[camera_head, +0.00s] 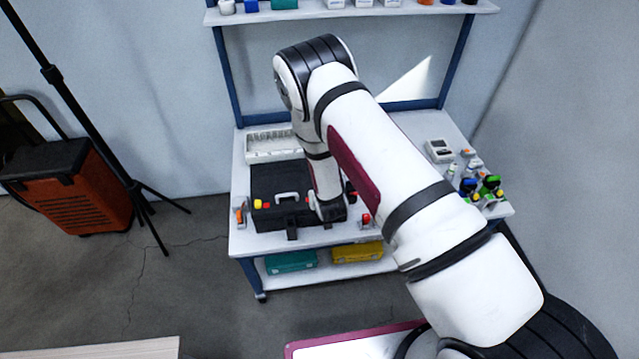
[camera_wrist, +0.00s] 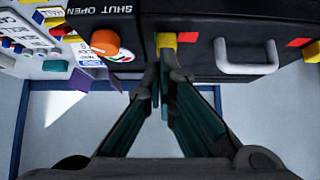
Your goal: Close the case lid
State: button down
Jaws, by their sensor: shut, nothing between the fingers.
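The black case (camera_head: 272,181) sits on the bench, with a grey handle (camera_head: 287,196) and small red and yellow marks along its front. Its lid looks down over the body; I cannot tell whether it is fully seated. In the wrist view the handle (camera_wrist: 247,58) is right of my fingers, and a yellow tab (camera_wrist: 166,41) with a red square (camera_wrist: 187,37) is just beyond the tips. My gripper (camera_wrist: 160,77) is shut and empty at the case's front edge; I cannot tell whether it touches. In the head view my arm hides the case's right part.
Bottles and coloured parts (camera_head: 478,180) crowd the bench's right. Teal (camera_head: 291,261) and yellow (camera_head: 357,252) boxes are on the lower shelf.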

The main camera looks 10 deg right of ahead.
jog(key=shift+s+f, duration=0.3)
jog(key=shift+f, duration=0.45)
jog(key=shift+s+f, duration=0.25)
jog(key=shift+f, duration=0.45)
